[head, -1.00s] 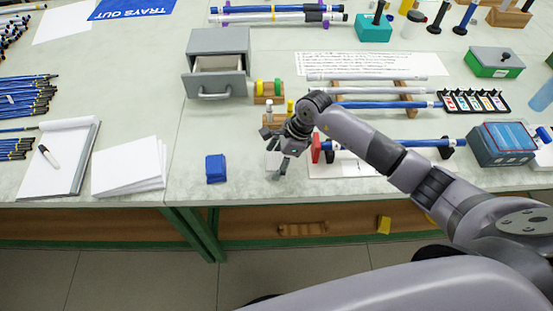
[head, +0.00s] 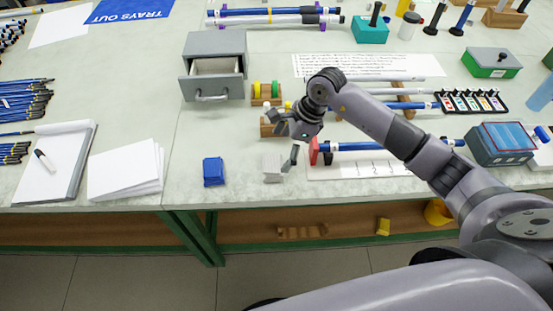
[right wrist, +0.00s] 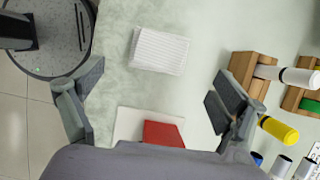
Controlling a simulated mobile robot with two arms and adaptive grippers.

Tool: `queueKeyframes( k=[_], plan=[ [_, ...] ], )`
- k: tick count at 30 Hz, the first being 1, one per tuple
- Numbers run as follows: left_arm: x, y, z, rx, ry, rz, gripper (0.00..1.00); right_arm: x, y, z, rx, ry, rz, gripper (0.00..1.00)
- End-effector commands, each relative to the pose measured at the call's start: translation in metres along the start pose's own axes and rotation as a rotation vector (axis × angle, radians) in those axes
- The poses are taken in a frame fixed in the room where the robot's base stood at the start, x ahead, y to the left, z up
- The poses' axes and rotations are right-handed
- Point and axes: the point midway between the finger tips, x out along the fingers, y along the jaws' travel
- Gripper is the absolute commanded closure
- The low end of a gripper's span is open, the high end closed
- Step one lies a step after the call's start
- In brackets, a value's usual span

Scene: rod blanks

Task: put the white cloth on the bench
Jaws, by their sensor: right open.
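The white cloth (head: 272,167) lies folded flat on the bench (head: 240,195), close to its front edge. It also shows in the right wrist view as a ribbed white pad (right wrist: 158,50). My right gripper (head: 287,144) is open and empty, above and slightly behind the cloth, apart from it. In the right wrist view its two fingers (right wrist: 155,92) stand wide apart, with the cloth beyond them. My left gripper is not in view.
A blue folded cloth (head: 214,171) lies left of the white one. A red end stop (head: 314,151) with a blue rod stands to the right. Wooden holders (head: 271,127) stand behind, near a grey drawer box (head: 215,66). A notepad lies at the left.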

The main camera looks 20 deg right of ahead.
Motion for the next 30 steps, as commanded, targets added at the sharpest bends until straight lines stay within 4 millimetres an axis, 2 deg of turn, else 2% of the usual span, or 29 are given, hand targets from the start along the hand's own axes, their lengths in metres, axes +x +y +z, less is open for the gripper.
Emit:
queueKeyframes(
  k=[3, 9, 14, 30],
  plan=[
    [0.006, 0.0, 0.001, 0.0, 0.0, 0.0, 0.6, -0.024, -0.001, -0.001, -0.001, 0.001, -0.005, 0.09],
    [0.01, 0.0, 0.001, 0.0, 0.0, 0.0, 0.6, -0.049, -0.001, 0.0, 0.0, 0.0, -0.001, 0.09],
    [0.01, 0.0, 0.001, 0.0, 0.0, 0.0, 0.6, -0.055, 0.0, 0.0, 0.001, 0.0, 0.0, 0.09],
    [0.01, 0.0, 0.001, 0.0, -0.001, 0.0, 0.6, -0.054, 0.0, 0.0, 0.001, 0.0, 0.001, 0.09]
  ],
)
